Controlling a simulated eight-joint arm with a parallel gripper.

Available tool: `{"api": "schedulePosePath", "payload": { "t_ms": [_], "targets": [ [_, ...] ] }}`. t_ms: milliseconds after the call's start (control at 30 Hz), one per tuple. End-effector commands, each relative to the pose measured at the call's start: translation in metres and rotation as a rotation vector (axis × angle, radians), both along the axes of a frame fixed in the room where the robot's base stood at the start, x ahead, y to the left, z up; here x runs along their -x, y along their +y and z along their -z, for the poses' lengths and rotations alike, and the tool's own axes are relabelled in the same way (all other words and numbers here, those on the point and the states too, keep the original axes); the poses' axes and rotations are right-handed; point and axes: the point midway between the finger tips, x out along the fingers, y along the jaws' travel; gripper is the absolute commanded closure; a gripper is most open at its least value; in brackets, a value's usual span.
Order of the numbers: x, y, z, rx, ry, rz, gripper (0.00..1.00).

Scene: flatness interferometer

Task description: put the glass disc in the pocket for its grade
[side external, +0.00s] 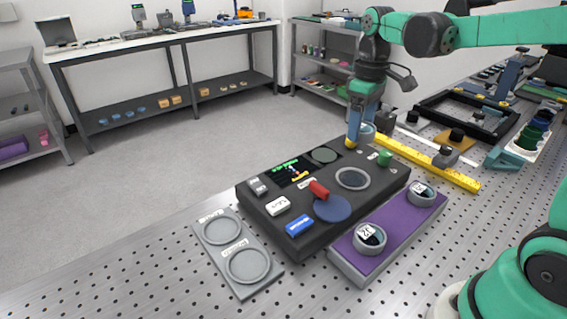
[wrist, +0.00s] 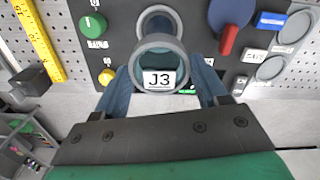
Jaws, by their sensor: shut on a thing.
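My gripper (wrist: 162,84) is shut on the glass disc (wrist: 160,46), whose grey ring mount carries a white label reading J3. In the side external view my gripper (side external: 357,142) is above the back of the dark instrument box, and the held disc (side external: 367,129) is partly hidden by it. A grey pocket plate (side external: 239,243) lies left of the box, with two empty round pockets, one behind the other; their labels are too small to read. In the wrist view the pockets (wrist: 271,68) appear at the right.
The instrument box (side external: 262,213) carries a screen (side external: 294,171), an empty ring (side external: 352,178), a blue disc (side external: 332,209), a red handle (side external: 319,189) and a green knob (side external: 384,158). A purple-topped tray (side external: 393,226) in front holds two other labelled discs. A yellow rail (side external: 425,161) runs behind.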

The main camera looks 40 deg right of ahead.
Motion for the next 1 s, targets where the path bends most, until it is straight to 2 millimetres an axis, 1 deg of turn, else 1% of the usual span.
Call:
{"api": "schedulePosePath", "payload": {
  "t_ms": [33,100,200,300,400,500,567,600,667,767,800,867,900,967,1000],
  "targets": [
    [0.001,0.0,-0.014,0.0,0.0,0.0,0.97],
    [0.0,0.0,-0.031,0.0,0.0,0.0,0.97],
    [0.0,0.0,-0.053,0.0,0.0,0.0,0.97],
    [0.0,0.0,-0.07,0.0,0.0,0.0,0.97],
    [0.0,0.0,-0.083,0.0,0.0,0.0,0.97],
    [0.0,0.001,-0.091,0.0,0.0,-0.002,0.97],
    [-0.002,0.005,-0.094,0.0,0.0,-0.014,0.97],
    [-0.003,0.01,-0.094,0.0,0.0,-0.03,0.97],
    [-0.008,0.023,-0.094,0.0,0.0,-0.07,0.97],
    [-0.016,0.059,-0.09,0.0,0.0,-0.175,0.97],
    [-0.019,0.078,-0.088,0.0,0.0,-0.227,0.97],
    [-0.021,0.107,-0.084,0.0,0.0,-0.311,0.97],
    [-0.021,0.127,-0.082,0.0,0.0,-0.366,0.97],
    [-0.019,0.156,-0.079,0.0,-0.001,-0.445,0.97],
    [-0.016,0.174,-0.076,0.0,-0.001,-0.495,0.97]
  ]
}}
